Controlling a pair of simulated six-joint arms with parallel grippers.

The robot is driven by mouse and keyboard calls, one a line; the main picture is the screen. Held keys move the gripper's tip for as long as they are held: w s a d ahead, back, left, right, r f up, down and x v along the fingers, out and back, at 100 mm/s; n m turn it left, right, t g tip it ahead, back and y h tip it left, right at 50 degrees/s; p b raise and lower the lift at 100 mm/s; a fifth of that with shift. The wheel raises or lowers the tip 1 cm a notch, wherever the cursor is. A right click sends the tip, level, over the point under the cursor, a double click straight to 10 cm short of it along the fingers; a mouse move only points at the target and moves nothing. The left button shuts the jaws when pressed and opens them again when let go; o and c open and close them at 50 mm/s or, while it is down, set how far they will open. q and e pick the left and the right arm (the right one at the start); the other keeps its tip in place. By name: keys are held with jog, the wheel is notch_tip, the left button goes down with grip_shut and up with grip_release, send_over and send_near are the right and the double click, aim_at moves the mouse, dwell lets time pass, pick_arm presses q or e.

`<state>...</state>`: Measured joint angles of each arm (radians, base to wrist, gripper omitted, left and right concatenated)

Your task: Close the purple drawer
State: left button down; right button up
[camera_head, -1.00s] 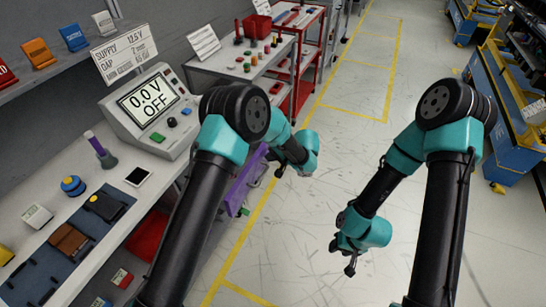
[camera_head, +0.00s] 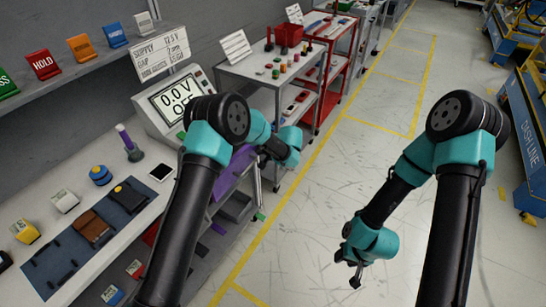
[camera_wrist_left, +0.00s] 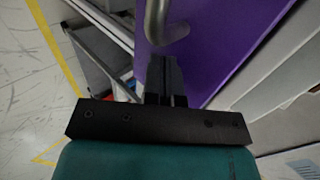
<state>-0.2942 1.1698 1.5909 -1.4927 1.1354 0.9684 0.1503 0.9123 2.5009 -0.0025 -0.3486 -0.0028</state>
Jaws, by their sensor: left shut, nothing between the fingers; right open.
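The purple drawer (camera_head: 232,172) is under the workbench, partly hidden behind my left arm in the head view. How far it stands out cannot be told. In the left wrist view its purple face (camera_wrist_left: 220,50) fills the upper middle, with a curved grey metal handle (camera_wrist_left: 158,22) on it. My left gripper (camera_wrist_left: 164,65) is shut and empty, its fingers pointing at the face just below the handle; contact is not clear. My left wrist (camera_head: 283,150) is beside the drawer in the head view. My right gripper (camera_head: 356,276) is open and empty over the floor.
The white workbench (camera_head: 150,205) holds a voltage meter (camera_head: 172,98), a dark mat with tools and small coloured items. A grey table (camera_head: 245,70) and a red cart (camera_head: 335,75) stand beyond.

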pick_arm(q)
jog(key=w+a, duration=0.1)
jog(key=a, duration=0.1)
jog(key=w+a, duration=0.1)
jog(key=a, duration=0.1)
jog(key=w+a, duration=0.1)
jog(key=a, duration=0.1)
jog(key=shift+w+a, duration=0.15)
jog(key=shift+w, duration=0.1)
jog(key=shift+a+r, duration=0.1)
jog(key=shift+s+d, duration=0.2)
jog(key=shift+d, duration=0.3)
jog(key=s+d+f+v, duration=0.1)
jog(key=f+v, duration=0.1)
jog(key=v, duration=1)
jog(key=shift+d+r, duration=0.2)
jog(key=shift+d, duration=0.25)
jog(key=shift+s, duration=0.1)
